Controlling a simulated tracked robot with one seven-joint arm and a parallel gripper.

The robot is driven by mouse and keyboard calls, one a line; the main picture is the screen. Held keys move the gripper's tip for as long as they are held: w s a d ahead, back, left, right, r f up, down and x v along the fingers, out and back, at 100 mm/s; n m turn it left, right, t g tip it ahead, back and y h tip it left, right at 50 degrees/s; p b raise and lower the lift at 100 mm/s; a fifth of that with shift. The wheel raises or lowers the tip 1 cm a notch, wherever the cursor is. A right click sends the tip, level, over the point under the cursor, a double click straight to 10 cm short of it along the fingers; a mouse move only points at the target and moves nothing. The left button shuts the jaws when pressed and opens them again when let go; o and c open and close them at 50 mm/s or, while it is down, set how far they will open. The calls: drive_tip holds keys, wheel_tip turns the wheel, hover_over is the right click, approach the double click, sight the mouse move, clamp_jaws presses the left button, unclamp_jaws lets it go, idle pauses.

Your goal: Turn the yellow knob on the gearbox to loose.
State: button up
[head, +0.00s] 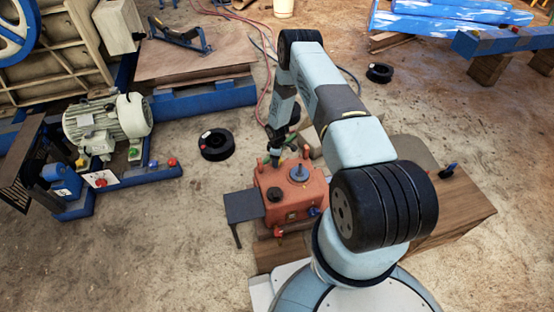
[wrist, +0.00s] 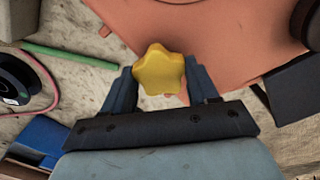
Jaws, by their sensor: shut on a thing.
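The orange-red gearbox (head: 292,194) sits on a wooden bench in the middle of the head view. Its casing (wrist: 220,50) fills the upper right of the wrist view. The yellow star-shaped knob (wrist: 160,72) is between the fingers of my gripper (wrist: 163,88) in the wrist view, with a finger on each side. My gripper is shut on the knob. In the head view my gripper (head: 277,158) reaches the far left edge of the gearbox, and the knob is too hidden or small to make out there. Any marking for loose is not visible.
A dark plate on a leg (head: 243,206) stands at the gearbox's left. A black ring (head: 216,144) lies on the floor beyond. A grey motor (head: 108,121) on a blue frame is at left. The wooden bench (head: 445,210) extends right. A green rod (wrist: 70,56) shows in the wrist view.

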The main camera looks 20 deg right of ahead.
drive_tip(key=shift+n, duration=0.6)
drive_tip(key=shift+d, duration=0.1)
drive_tip(key=o, duration=1.1)
drive_tip(key=shift+c, duration=0.2)
drive_tip(key=shift+r, duration=0.1)
wheel_tip(320, 180, up, 14)
drive_tip(key=shift+f, duration=0.25)
